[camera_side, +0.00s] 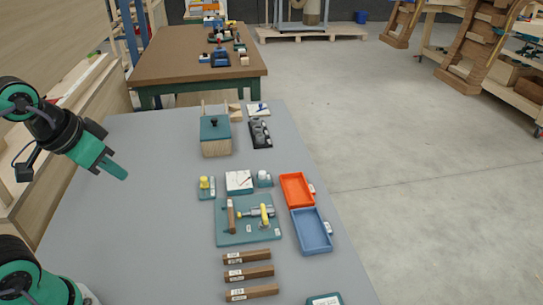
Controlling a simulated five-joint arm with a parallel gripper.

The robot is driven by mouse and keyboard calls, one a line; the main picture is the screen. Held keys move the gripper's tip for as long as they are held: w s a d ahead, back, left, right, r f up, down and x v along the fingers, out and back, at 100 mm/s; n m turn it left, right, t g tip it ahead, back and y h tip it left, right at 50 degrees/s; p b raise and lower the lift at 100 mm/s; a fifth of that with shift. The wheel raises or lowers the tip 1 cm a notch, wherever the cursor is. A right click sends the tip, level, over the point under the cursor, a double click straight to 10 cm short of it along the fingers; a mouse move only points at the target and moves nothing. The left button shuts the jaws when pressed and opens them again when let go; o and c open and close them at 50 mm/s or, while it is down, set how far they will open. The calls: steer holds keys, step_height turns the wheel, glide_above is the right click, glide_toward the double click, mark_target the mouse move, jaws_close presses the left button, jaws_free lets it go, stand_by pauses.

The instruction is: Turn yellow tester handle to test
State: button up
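A green board (236,238) lies on the grey table and holds an upright brown wooden piece (231,216) and a metal fixture with a yellow handle (264,216) at its right end. A second yellow part (204,183) stands on a small green base just behind the board's left side. I cannot tell for sure which yellow part is the tester handle. My gripper (117,172) is in the air to the left of both, clear of everything. Only one green finger shows clearly, so its opening cannot be read. It holds nothing that I can see.
An orange tray (297,175) and a blue tray (327,233) lie right of the board. Several brown wooden strips (249,274) lie in front. A green-lidded wooden box (215,146) stands behind. The table's left part (130,225) is bare.

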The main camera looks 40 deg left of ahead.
steer(key=o, duration=0.3)
steer(key=shift+o, duration=0.8)
steer(key=shift+w+r, duration=0.1)
steer(key=shift+w, duration=0.1)
steer(key=w+d+f+m+g, duration=0.1)
steer(key=w+d+m+g, duration=0.1)
steer(key=w+d+m, duration=0.4)
steer(key=w+d+f+m+g, duration=0.1)
steer(key=w+d+m, duration=0.1)
steer(key=w+m, duration=0.7)
steer(key=w+d+f+m, duration=0.2)
steer(key=f+m, duration=0.1)
steer(key=w+d+f+m+g, duration=0.1)
steer(key=w+d+f+m, duration=0.2)
steer(key=m, duration=0.1)
steer(key=w+d+f+m+g, duration=0.1)
steer(key=w+d+f+m, duration=0.2)
steer(key=m, duration=0.1)
steer(key=shift+d+f, duration=0.1)
steer(key=shift+f, duration=0.15)
steer(key=shift+w+d+f+m+g, duration=0.15)
steer(key=shift+d+f+m+g, duration=0.15)
steer(key=shift+m, duration=0.2)
steer(key=shift+a+f, duration=0.1)
steer(key=shift+f, duration=0.05)
